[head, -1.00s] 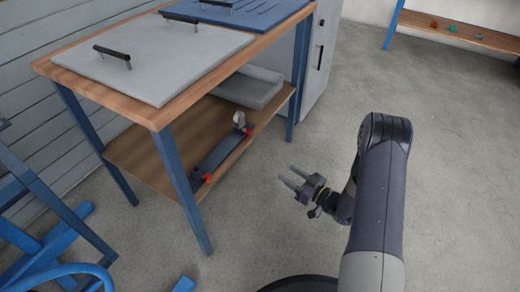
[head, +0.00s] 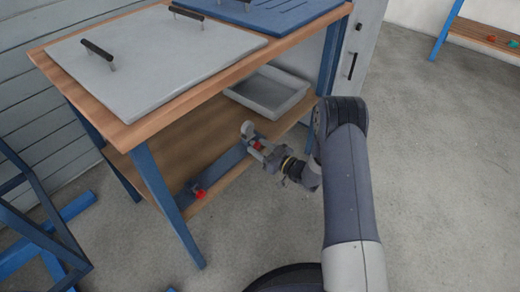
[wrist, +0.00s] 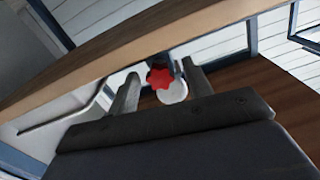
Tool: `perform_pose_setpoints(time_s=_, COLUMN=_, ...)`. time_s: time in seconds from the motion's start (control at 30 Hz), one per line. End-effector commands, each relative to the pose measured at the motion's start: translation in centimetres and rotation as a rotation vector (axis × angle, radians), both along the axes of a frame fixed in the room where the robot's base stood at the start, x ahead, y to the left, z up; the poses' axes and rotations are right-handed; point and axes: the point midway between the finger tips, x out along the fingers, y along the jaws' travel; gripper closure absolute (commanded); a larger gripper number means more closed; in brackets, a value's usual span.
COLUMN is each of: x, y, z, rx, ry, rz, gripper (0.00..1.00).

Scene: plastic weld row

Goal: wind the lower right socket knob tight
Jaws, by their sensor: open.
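The lower right socket knob (head: 257,145) is a small red star-shaped knob at the far right end of a dark grey bar fixture (head: 222,165) on the lower shelf. In the wrist view the red knob (wrist: 160,78) shows between my two fingers, with a round pale part (wrist: 173,93) just beside it. My gripper (head: 258,150) is open, with its fingers pointing at the knob and on either side of it. I cannot tell whether the fingers touch it. A second red knob (head: 199,193) sits at the near left end of the bar.
The wooden lower shelf (head: 180,150) also holds a grey tray (head: 270,92) at its back right. The wooden tabletop (head: 130,133) lies above, and its edge crosses the wrist view close over the fingers. Blue table legs (head: 165,200) flank the shelf opening.

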Motion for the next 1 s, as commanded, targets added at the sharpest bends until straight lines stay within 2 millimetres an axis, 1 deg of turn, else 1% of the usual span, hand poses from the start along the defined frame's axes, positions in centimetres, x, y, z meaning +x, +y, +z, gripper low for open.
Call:
perform_pose_setpoints(time_s=0.27, x=0.14, y=0.17, z=0.04, rx=0.001, ry=0.001, rz=0.0, gripper=0.52)
perform_pose_setpoints(time_s=0.37, x=0.13, y=0.16, z=0.04, rx=0.0, ry=0.0, rz=0.0, gripper=0.59)
perform_pose_setpoints(time_s=0.83, x=0.11, y=0.15, z=0.02, rx=0.0, ry=0.0, rz=0.0, gripper=0.97)
perform_pose_setpoints(time_s=1.0, x=0.15, y=0.15, z=-0.2, rx=-0.028, ry=-0.038, rz=0.0, gripper=0.97)
